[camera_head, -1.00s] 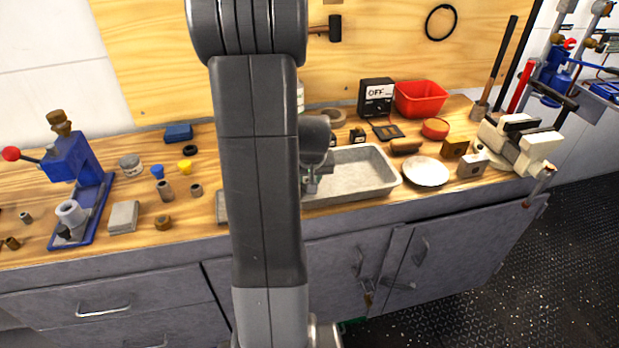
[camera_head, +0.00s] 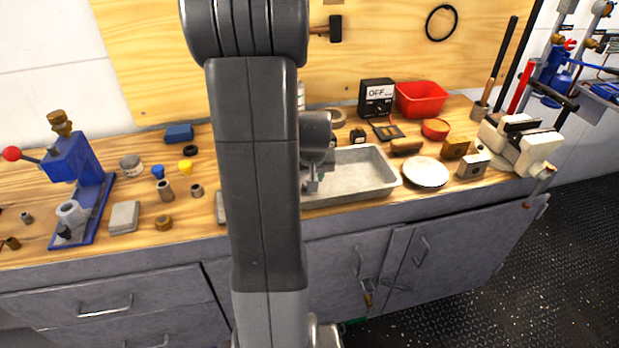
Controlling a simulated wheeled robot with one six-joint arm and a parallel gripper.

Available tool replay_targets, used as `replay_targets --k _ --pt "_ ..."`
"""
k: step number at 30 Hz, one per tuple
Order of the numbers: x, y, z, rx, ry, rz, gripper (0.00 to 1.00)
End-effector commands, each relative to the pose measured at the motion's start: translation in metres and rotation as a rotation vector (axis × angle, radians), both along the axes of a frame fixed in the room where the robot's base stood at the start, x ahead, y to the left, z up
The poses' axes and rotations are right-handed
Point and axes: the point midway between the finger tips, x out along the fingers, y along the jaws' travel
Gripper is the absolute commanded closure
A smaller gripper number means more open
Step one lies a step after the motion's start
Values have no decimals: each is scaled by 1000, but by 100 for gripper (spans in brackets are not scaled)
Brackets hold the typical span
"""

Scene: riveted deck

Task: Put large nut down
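My gripper (camera_head: 312,186) shows only in part beside my dark arm, over the left end of a grey metal tray (camera_head: 352,172). My arm hides much of it, and its fingers are too small to tell open from shut. I cannot make out a large nut in or under it. A small brass ring-like piece (camera_head: 163,222) lies on the wooden bench to the left, at the front; I cannot tell whether it is a nut.
A white dish (camera_head: 426,173) stands right of the tray, with a red bin (camera_head: 420,98) behind. A blue press (camera_head: 80,180) stands at the left. A cream vise (camera_head: 522,145) stands at the right end. Small parts lie left of my arm.

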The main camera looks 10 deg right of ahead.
Motion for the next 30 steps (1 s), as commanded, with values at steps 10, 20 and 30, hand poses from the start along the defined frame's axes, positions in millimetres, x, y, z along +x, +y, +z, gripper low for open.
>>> replay_targets --k 10,20,30 --pt "-23 2 59 0 -6 -1 58" --pt "-38 4 93 0 -2 0 58" --pt "-40 4 96 0 0 0 58"
